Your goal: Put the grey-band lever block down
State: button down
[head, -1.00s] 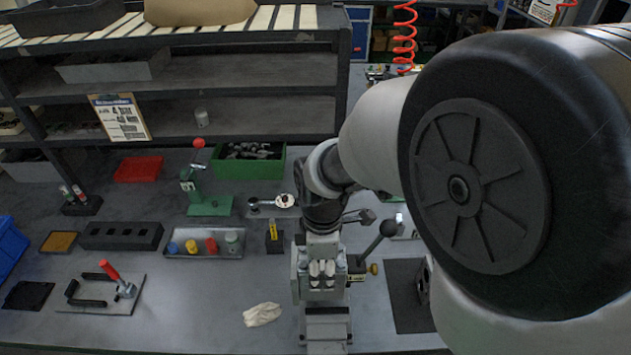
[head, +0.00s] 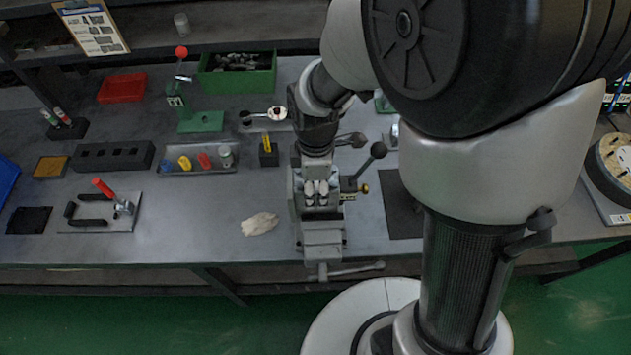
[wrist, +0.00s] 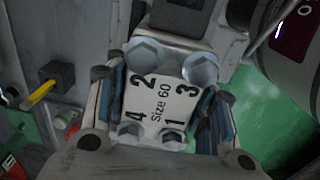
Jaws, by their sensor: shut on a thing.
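My gripper (head: 317,180) is above the grey vise (head: 322,236) at the front edge of the bench. In the wrist view its two fingers (wrist: 160,108) press on opposite sides of a block. The block's pale face (wrist: 165,96) carries "Size 60", the numbers 1 to 4 and several hex bolts. I take it for the grey-band lever block; no grey band shows clearly. A lever with a black ball (head: 378,149) and a brass knob (head: 363,188) show just right of the gripper. Whether the block touches the vise is hidden.
A pale cloth (head: 260,223) lies left of the vise. A dark mat (head: 402,203) lies to the right. Bare bench surface shows around the cloth.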

jog(key=c, duration=0.7)
grip_release()
notch_tip(320, 180, up, 11)
jog(key=p, duration=0.4)
jog(key=shift+d+r, duration=0.1)
jog(key=shift+r, duration=0.6)
jog(key=s+d+r+m+t, duration=0.1)
jog(key=s+d+r+m, duration=0.2)
jog(key=m, duration=0.3)
jog(key=s+d+r+m+t, duration=0.2)
jog(key=s+d+r+m, duration=0.2)
jog(key=s+m, duration=0.1)
jog(key=s+d+r+m+t, duration=0.1)
jog(key=s+d+r+m, duration=0.2)
jog(key=s+r+m, duration=0.1)
jog(key=shift+s+d+m+t, duration=0.2)
jog(key=shift+s+m, duration=0.2)
jog(key=shift+m, duration=0.25)
jog(key=shift+s+d+m+t, duration=0.15)
jog(key=shift+s+m, duration=0.2)
jog(key=shift+m, duration=0.3)
